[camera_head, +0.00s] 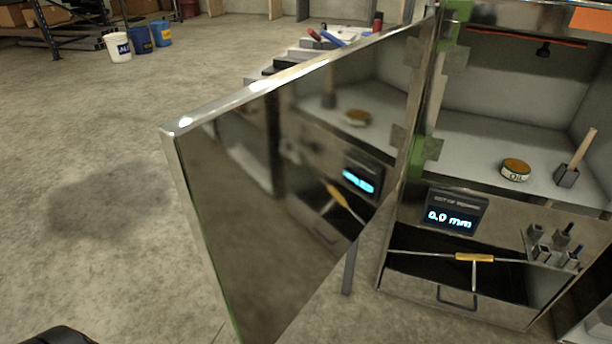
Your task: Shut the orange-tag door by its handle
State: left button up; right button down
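A shiny, mirror-like metal door (270,190) stands wide open, swung out to the left of an aluminium trailer cabinet (400,270). Its hinge side is at the cabinet's left post, by strips of green tape (425,150). An orange tag (592,18) sits on the cabinet's top frame at the upper right; no tag shows on the door itself. I see no handle on the visible door face. Neither of my grippers shows clearly; a dark shape at the bottom left edge is too cut off to name.
Inside the cabinet are an oil tin (515,169) and a wooden-handled mallet (577,157). Below are a display reading 0.0 mm (455,212) and an open drawer (460,297) with a yellow-handled tool (474,257). Buckets (118,46) stand far left; the floor left of the door is clear.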

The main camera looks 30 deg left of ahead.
aim_at(277, 177)
jog(key=j+z, duration=0.35)
jog(key=j, duration=0.55)
jog(key=k+j+z, duration=0.1)
jog(key=j+z, duration=0.3)
jog(key=j, duration=0.5)
